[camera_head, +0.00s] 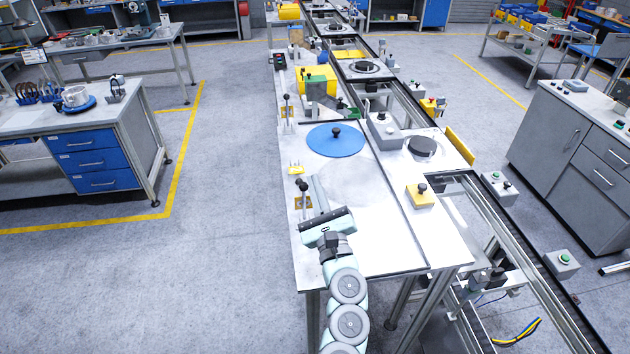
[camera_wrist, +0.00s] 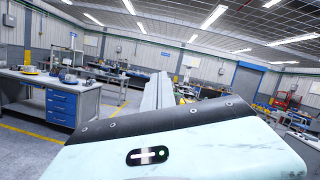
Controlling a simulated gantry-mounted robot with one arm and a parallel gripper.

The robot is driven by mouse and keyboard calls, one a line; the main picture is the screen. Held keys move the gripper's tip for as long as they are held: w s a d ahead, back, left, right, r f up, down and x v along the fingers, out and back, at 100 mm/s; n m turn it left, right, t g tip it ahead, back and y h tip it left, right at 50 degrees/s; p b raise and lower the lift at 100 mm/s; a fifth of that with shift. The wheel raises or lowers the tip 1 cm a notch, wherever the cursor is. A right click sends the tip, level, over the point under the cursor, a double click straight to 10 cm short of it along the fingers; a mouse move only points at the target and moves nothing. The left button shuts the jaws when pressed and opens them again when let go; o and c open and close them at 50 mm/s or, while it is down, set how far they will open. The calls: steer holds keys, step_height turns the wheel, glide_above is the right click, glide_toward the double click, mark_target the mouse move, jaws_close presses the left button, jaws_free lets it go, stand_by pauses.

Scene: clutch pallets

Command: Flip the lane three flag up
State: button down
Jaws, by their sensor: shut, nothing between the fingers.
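I cannot tell for sure which part is the lane three flag. Black-knobbed levers stand along the left edge of the long white table (camera_head: 395,262): a near lever (camera_head: 303,187) on a yellow plate and a far lever (camera_head: 287,98). A small yellow piece (camera_head: 296,170) lies between them. My gripper (camera_head: 317,181) is over the table's left side, just right of the near lever in the picture; contact cannot be told. Its grey fingers are together and empty, and they also show in the wrist view (camera_wrist: 158,90). No lever or flag is clear in the wrist view.
A blue disc (camera_head: 336,141) with a black knob lies beyond my gripper. A yellow block (camera_head: 420,196) with a black knob is to the right. A conveyor runs along the table's right side. The table's near part is clear. A workbench (camera_head: 100,132) stands apart at left.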

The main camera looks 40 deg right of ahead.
steer(key=s+r+p, duration=0.2)
steer(key=r, duration=0.1)
steer(key=shift+s+a+r, duration=0.2)
steer(key=shift+s+a, duration=0.15)
